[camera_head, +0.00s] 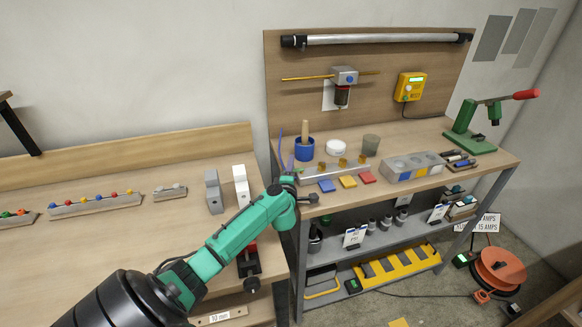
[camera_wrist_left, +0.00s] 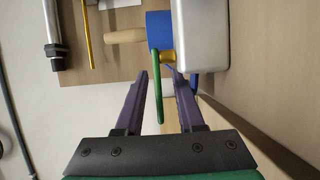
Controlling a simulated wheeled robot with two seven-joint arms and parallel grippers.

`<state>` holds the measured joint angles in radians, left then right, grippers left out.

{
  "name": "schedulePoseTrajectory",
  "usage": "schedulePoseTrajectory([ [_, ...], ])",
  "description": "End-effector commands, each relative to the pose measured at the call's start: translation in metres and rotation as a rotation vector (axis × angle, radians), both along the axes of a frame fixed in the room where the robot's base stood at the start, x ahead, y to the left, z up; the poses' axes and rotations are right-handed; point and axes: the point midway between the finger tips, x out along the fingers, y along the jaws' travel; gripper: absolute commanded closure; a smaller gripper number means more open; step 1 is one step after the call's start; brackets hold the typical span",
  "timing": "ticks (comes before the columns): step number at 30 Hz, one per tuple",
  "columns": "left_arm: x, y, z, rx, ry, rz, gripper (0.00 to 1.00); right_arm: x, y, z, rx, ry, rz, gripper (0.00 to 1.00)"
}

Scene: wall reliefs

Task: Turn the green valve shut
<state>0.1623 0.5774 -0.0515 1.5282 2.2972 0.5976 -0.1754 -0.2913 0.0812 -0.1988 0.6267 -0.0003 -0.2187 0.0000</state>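In the left wrist view a thin green lever (camera_wrist_left: 158,98), the green valve's handle, runs between my two purple fingers. Its upper end is by a small brass fitting (camera_wrist_left: 168,57) beside a silver block (camera_wrist_left: 205,38). My left gripper (camera_wrist_left: 156,72) is open, with a gap visible on each side of the lever. In the head view my left gripper (camera_head: 292,156) is at the left end of a grey bar with brass valves (camera_head: 343,162) on the workbench. My right gripper is not in view.
A blue cup (camera_head: 304,150) with a wooden stick stands just behind the bar.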

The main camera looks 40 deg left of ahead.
Motion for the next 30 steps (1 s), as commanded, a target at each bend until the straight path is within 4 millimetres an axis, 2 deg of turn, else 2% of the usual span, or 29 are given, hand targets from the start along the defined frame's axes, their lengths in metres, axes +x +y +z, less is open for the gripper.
schedulePoseTrajectory([
  [6,0.001,0.001,0.0,0.0,0.0,0.0,0.62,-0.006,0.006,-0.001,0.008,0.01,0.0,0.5],
  [7,0.001,0.001,0.0,0.0,0.0,0.0,0.66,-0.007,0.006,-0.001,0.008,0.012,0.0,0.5],
  [9,0.001,0.001,0.0,0.0,0.0,0.0,0.93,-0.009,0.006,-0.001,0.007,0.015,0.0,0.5],
  [10,0.001,0.001,0.0,0.0,0.0,0.0,1.0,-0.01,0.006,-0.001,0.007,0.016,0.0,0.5],
  [22,0.0,-0.001,0.0,-0.003,0.001,0.026,1.0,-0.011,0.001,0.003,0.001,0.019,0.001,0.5],
  [30,-0.005,-0.004,0.0,-0.008,0.003,0.156,1.0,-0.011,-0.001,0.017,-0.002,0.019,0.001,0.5],
])
